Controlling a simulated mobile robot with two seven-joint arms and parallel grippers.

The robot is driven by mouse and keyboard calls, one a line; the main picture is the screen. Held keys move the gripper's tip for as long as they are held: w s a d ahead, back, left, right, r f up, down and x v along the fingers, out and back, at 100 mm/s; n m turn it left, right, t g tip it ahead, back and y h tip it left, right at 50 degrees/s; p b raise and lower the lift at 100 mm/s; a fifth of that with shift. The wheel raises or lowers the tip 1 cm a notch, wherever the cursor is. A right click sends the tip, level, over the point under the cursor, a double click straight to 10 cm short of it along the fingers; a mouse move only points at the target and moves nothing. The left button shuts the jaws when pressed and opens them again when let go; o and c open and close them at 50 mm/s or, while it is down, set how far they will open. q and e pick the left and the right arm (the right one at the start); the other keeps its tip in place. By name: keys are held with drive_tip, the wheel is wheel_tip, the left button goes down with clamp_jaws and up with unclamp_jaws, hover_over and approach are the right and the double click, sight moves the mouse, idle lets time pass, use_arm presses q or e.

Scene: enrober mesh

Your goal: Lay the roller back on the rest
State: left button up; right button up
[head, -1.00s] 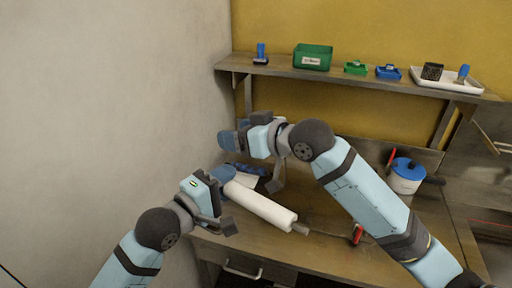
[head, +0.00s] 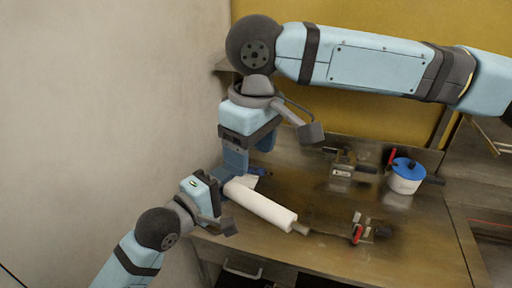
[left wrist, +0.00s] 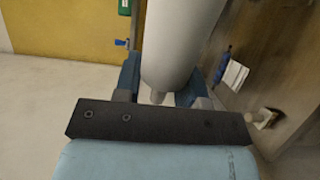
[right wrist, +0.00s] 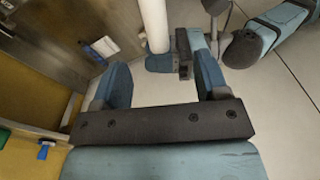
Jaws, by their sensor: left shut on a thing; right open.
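The white roller (head: 262,205) is held at its far-left end by my left gripper (head: 222,186) and slants over the bench toward the lower right, with a grey stub at its near end. The left wrist view shows the roller (left wrist: 182,45) between the shut fingers. My right gripper (head: 250,155) is open above and behind the held end, with nothing between its fingers (right wrist: 163,80). The roller (right wrist: 154,22) shows beyond those fingers in the right wrist view. Two small fixtures on the bench, one at the back (head: 345,168) and one nearer (head: 368,228), may be the rest; I cannot tell.
A red-handled item (head: 357,234) lies by the nearer fixture. The wooden bench (head: 315,262) is bare along its front. My right arm hides most of the back shelf.

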sight(256, 197)
drive_tip(key=shift+h, duration=0.3)
drive_tip(key=f, duration=1.1)
drive_tip(key=shift+s+d+f, duration=0.1)
drive_tip(key=shift+d+f, duration=0.25)
drive_tip(key=shift+d, duration=0.05)
drive_tip(key=c, duration=1.1)
use_arm(q)
drive_tip(key=o, duration=1.1)
use_arm(e)
clamp_jaws()
